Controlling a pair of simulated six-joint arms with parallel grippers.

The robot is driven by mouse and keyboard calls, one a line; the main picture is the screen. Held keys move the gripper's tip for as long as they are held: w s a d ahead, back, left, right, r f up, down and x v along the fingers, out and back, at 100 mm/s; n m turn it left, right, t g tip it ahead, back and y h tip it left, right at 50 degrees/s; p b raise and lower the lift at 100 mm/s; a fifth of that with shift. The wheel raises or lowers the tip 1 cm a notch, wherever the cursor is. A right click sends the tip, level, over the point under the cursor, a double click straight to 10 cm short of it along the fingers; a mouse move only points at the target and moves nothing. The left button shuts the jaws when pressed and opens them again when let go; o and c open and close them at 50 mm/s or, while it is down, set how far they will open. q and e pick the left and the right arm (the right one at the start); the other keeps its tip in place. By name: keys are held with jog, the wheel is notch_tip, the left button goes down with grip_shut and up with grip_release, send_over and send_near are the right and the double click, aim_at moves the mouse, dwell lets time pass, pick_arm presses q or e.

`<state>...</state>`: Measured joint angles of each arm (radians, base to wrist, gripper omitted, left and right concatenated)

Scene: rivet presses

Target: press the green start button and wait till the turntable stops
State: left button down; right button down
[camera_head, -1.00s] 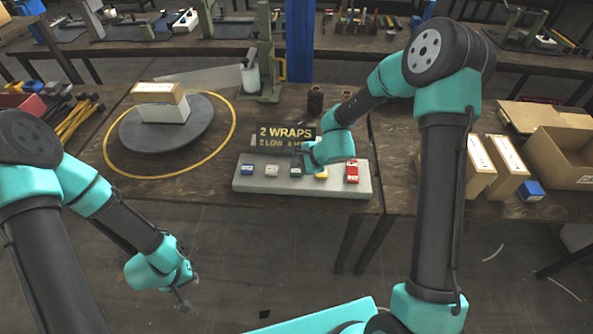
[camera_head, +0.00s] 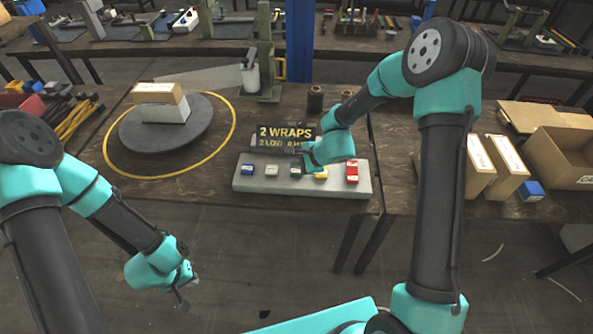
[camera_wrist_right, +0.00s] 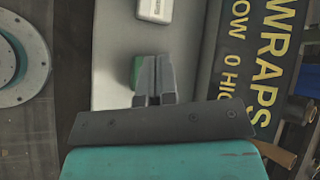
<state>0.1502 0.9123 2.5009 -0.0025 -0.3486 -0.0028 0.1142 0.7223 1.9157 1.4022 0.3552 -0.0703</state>
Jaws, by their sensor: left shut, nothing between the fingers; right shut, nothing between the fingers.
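The green start button (camera_head: 296,169) is on the light grey button panel (camera_head: 262,186), between the white button (camera_head: 272,170) and the yellow button (camera_head: 321,175). My right gripper (camera_head: 299,150) is shut and empty, close over the panel by the green button. In the right wrist view, its shut fingertips (camera_wrist_right: 154,60) partly cover the green button (camera_wrist_right: 136,71); I cannot tell if they touch it. The dark round turntable (camera_head: 135,138) carries a white box (camera_head: 165,110) with a brown box (camera_head: 158,93) on top. My left gripper (camera_head: 183,302) is shut and empty, in front of the table.
A sign (camera_head: 285,133) reading "2 WRAPS" stands behind the buttons, close to my right gripper. A yellow ring (camera_head: 226,142) surrounds the turntable. A green post (camera_head: 266,65) stands behind.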

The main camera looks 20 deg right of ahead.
aim_at(297, 172)
jog(key=shift+f, duration=0.15)
jog(key=shift+f, duration=0.25)
jog(key=shift+f, duration=0.5)
dwell(0.9)
jog(key=shift+r, duration=0.95)
jog(key=shift+r, duration=2.5)
